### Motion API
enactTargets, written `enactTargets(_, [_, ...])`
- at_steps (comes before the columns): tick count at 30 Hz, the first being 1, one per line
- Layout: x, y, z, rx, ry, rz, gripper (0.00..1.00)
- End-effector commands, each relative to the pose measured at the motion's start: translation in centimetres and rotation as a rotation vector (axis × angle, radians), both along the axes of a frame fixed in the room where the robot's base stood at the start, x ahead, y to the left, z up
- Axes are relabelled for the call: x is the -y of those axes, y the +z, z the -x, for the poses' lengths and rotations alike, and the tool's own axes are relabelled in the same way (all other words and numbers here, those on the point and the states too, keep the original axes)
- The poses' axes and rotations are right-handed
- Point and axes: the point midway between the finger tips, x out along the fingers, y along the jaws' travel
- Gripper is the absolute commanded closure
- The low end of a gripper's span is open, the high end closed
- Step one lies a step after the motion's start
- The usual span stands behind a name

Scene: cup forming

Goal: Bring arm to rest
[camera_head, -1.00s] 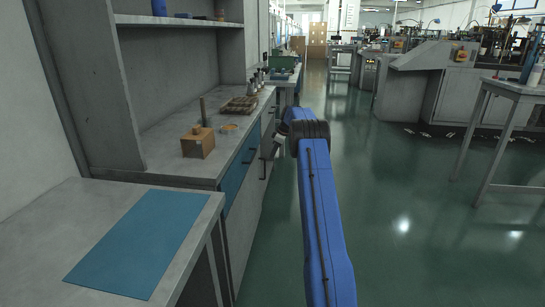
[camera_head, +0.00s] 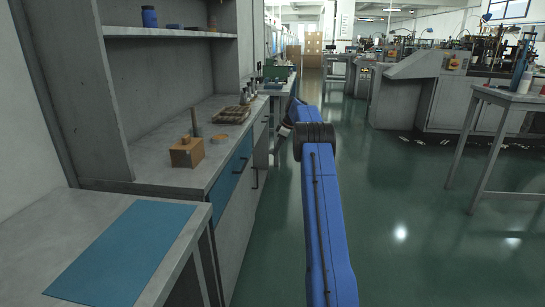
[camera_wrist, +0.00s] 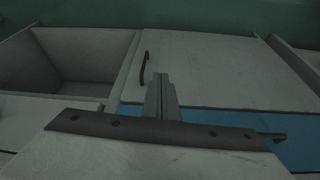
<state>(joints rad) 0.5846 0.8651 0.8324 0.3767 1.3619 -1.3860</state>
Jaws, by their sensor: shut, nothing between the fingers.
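My gripper (camera_wrist: 162,97) shows in the wrist view as two grey fingers side by side, shut with nothing between them. The fingers are in front of a grey cabinet door (camera_wrist: 215,70) with a dark handle (camera_wrist: 144,68); I cannot tell the gap. In the head view my blue arm (camera_head: 326,215) reaches forward over the floor beside the counter. Its far end is largely hidden behind the dark elbow joint, so the fingers cannot be made out there.
The grey counter (camera_head: 150,165) on the left holds a small wooden box (camera_head: 187,153), a brown tray (camera_head: 232,115) and a tan ring (camera_head: 219,139). A blue mat (camera_head: 120,250) lies on the near table. A table (camera_head: 510,96) stands right. The green floor (camera_head: 410,200) between is clear.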

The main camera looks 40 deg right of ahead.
Motion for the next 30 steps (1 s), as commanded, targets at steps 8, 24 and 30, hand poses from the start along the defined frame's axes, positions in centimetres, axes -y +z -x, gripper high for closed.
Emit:
enactTargets(8, [0.1,0.5,0.1,0.000,-0.001,0.000,1.00])
enactTargets(24, [-11.6,10.8,5.0,-0.036,-0.125,0.021,1.00])
enactTargets(30, [-16.9,14.6,8.7,-0.049,-0.188,0.030,1.00])
